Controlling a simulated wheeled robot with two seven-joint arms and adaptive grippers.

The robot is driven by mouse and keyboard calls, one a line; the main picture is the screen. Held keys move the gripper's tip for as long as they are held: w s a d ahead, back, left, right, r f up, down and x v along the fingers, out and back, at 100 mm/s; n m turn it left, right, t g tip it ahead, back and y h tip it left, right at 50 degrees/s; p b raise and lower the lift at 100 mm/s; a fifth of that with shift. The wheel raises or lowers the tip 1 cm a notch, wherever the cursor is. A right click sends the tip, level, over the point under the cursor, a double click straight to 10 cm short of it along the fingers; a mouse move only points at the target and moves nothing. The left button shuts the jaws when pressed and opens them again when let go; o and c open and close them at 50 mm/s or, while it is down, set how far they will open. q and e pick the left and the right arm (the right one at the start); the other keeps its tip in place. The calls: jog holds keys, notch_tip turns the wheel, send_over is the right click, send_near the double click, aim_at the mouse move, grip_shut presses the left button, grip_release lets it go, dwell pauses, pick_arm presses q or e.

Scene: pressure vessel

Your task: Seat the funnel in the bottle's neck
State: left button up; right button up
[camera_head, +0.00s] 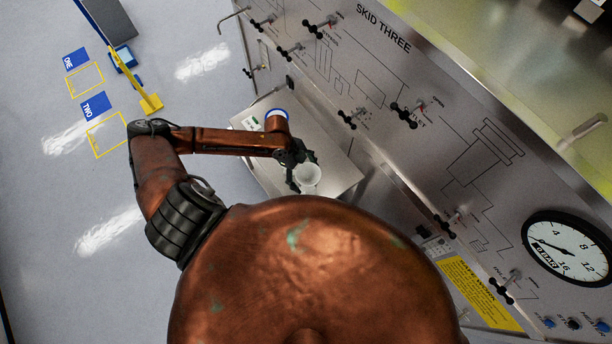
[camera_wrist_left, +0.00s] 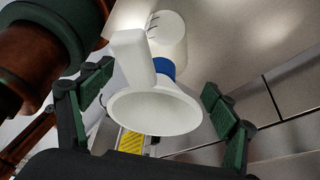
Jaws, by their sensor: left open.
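A white funnel (camera_wrist_left: 155,106) shows in the left wrist view, its wide mouth facing the camera and a flat white tab on its upper left. It also shows in the head view (camera_head: 309,178) beside my left gripper (camera_head: 292,170). Behind it in the left wrist view is a white bottle (camera_wrist_left: 167,30) with dark marks and a blue collar. The funnel hides its spout and part of the collar, so I cannot tell if the spout is in the neck. My left gripper (camera_wrist_left: 160,103) is open, its green-padded fingers apart on either side of the funnel. My right gripper is not in view.
A grey metal shelf (camera_head: 335,168) lies under the left gripper, against the skid panel (camera_head: 385,75) with its several valve handles. A pressure gauge (camera_head: 567,248) is at the lower right. A yellow post (camera_head: 150,102) stands on the floor at left.

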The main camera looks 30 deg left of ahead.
pick_arm(q)
jog(key=v, duration=1.1)
jog(key=shift+a+r, duration=0.15)
jog(key=shift+r, duration=0.1)
